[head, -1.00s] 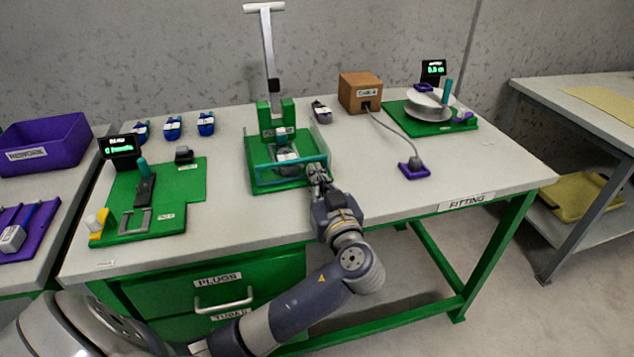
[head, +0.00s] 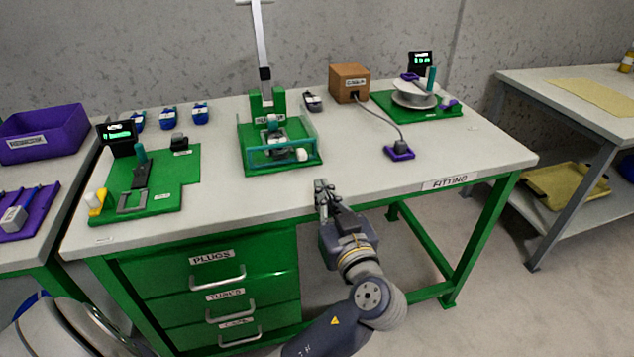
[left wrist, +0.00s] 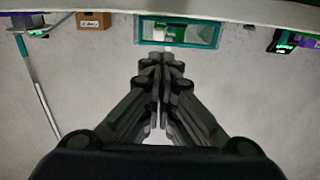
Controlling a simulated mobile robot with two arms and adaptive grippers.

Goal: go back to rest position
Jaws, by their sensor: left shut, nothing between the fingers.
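My left gripper (head: 322,192) is at the front edge of the fitting table (head: 400,190), apart from the fixtures on it. Its fingers are together and empty; in the left wrist view the closed fingers (left wrist: 161,62) point toward the green fixture (left wrist: 178,33). In the head view that green press fixture (head: 283,168) stands at the table's middle behind the gripper, with a teal-framed guard and a pale part inside. My right gripper is not in view.
A brown box (head: 349,84) has a grey cable running to a purple block (head: 399,153). A green board (head: 185,187) is at the left, a reel station (head: 413,98) at the back right. Green drawers (head: 190,280) are below. The table's front right is clear.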

